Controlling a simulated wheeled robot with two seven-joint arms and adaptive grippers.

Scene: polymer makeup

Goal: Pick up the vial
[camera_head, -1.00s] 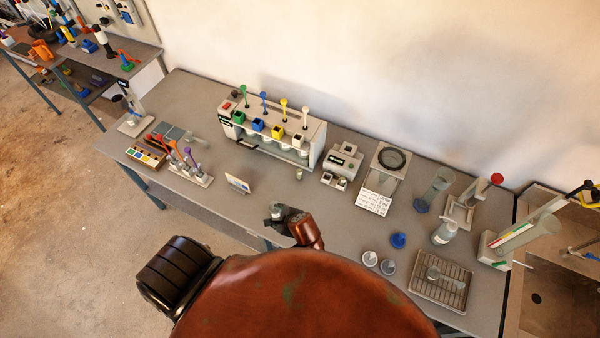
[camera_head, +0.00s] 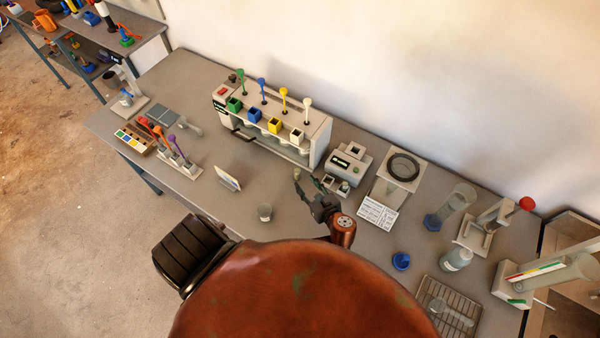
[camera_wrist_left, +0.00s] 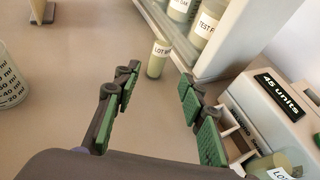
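A small capped vial (camera_wrist_left: 158,58) with a white "LOT" label stands upright on the table. It shows in the left wrist view just beyond my fingertips, and as a tiny pale shape in the head view (camera_head: 297,174). My left gripper (camera_wrist_left: 160,76) is open, with its green-padded fingers spread and nothing between them. In the head view my left gripper (camera_head: 309,181) is low over the table beside the vial. A second labelled vial (camera_wrist_left: 274,167) is by the counter device at the lower right of the wrist view. My right gripper is not in view.
A dispenser rack (camera_head: 318,140) with labelled containers stands just behind the vial. A device reading "45 units" (camera_wrist_left: 281,92) is close on the right.

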